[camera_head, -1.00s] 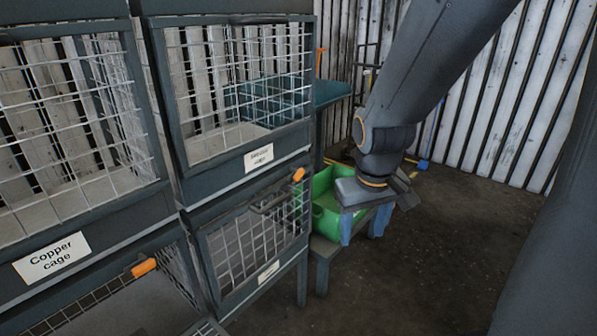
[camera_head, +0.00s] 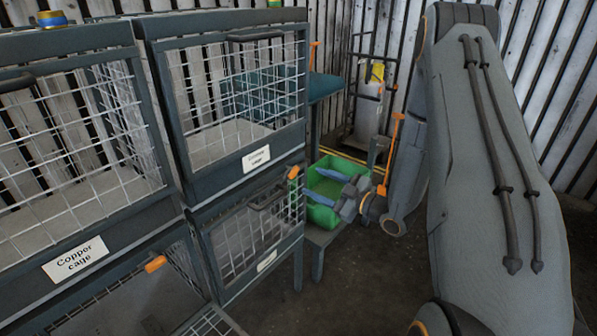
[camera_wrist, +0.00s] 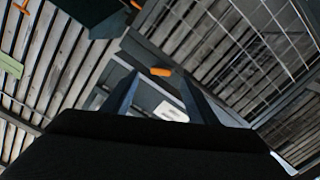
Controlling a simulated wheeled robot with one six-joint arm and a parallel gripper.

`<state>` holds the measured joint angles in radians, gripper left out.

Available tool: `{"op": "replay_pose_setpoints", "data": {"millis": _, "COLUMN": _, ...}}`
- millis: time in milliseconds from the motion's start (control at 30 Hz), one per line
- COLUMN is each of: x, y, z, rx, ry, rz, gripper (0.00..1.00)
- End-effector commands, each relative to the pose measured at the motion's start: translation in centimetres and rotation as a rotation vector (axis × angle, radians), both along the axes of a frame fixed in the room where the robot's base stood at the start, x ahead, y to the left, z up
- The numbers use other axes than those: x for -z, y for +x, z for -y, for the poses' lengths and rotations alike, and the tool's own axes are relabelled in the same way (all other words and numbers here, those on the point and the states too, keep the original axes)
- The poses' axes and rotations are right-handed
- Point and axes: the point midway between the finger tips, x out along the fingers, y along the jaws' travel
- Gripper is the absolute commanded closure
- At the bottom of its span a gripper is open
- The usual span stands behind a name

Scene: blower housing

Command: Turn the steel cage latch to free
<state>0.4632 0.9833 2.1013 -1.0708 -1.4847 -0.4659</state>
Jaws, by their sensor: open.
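An orange latch handle (camera_head: 293,172) sits at the upper right corner of the lower right mesh cage (camera_head: 250,240). That cage's white label (camera_head: 267,260) is too blurred to read. My gripper (camera_head: 316,186) is open and empty, beside the latch on its right, with its fingers pointing left towards it. In the wrist view an orange latch handle (camera_wrist: 160,72) shows ahead, between the open fingertips (camera_wrist: 160,84) in the picture and apart from them. Another orange latch (camera_head: 155,263) is on the lower left cage, below the "Copper cage" label (camera_head: 75,258).
A green bin (camera_head: 325,215) on a low stand is just below and behind my gripper. The upper right cage (camera_head: 235,100) overhangs the latch area. A teal surface (camera_head: 325,87) and a trolley (camera_head: 368,110) stand at the back. Bare floor (camera_head: 350,285) lies in front.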

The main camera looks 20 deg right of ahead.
Motion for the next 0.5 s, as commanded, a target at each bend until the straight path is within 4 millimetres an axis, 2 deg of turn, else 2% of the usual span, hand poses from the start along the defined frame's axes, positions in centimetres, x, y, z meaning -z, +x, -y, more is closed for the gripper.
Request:
{"op": "replay_pose_setpoints", "data": {"millis": 167, "x": -0.4, "y": -0.4, "z": -0.5, "rx": -0.026, "ry": 0.035, "rz": 0.047, "gripper": 0.47}}
{"op": "replay_pose_setpoints", "data": {"millis": 500, "x": -0.4, "y": 3.4, "z": -3.4, "rx": -0.028, "ry": 0.036, "rz": 0.048, "gripper": 0.47}}
